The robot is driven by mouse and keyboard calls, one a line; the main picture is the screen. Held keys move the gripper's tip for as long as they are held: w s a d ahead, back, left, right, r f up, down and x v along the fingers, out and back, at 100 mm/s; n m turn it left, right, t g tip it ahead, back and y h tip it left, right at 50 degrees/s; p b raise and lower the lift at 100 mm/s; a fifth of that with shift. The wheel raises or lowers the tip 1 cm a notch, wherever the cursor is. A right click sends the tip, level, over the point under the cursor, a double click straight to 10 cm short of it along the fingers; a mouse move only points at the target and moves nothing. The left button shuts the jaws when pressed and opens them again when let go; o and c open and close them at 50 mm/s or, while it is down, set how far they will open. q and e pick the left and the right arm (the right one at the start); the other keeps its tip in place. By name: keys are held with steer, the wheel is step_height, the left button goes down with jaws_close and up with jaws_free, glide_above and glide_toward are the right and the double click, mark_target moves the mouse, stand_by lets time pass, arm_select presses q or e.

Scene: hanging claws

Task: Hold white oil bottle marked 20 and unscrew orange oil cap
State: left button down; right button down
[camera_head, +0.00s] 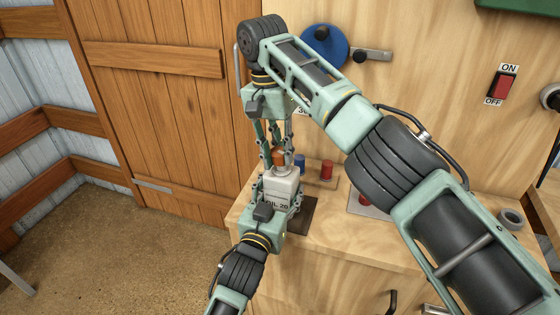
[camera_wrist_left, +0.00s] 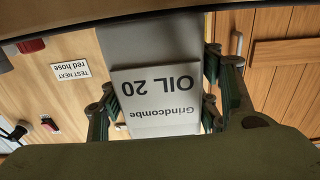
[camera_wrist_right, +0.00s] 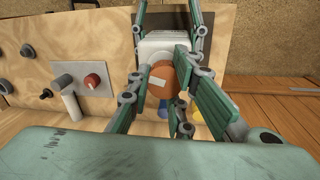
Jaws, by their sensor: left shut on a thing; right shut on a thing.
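The white oil bottle (camera_head: 281,188) stands upright at the left end of the wooden bench, and its OIL 20 label (camera_wrist_left: 160,95) shows upside down in the left wrist view. My left gripper (camera_head: 279,196) is shut on the bottle's body, one finger on each side. The orange oil cap (camera_head: 278,156) sits at the top of the bottle. My right gripper (camera_head: 275,150) comes down from above and is shut on the cap. In the right wrist view the cap (camera_wrist_right: 163,80) is between its fingers, with the bottle behind it. I cannot tell whether the cap is loose on the neck.
A red knob (camera_head: 326,169) and a blue one (camera_head: 299,162) stand close right of the bottle. A dark mat (camera_head: 300,217) lies under it. A grey ring (camera_head: 511,218) is at the bench's right. An ON/OFF switch (camera_head: 501,85) is on the panel.

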mark_target(282, 151)
steer(key=shift+d+r, duration=0.1)
steer(key=shift+r, duration=0.25)
steer(key=shift+r, duration=3)
arm_select(q)
steer(key=c, duration=0.5)
jaws_free()
steer(key=v, duration=1.2)
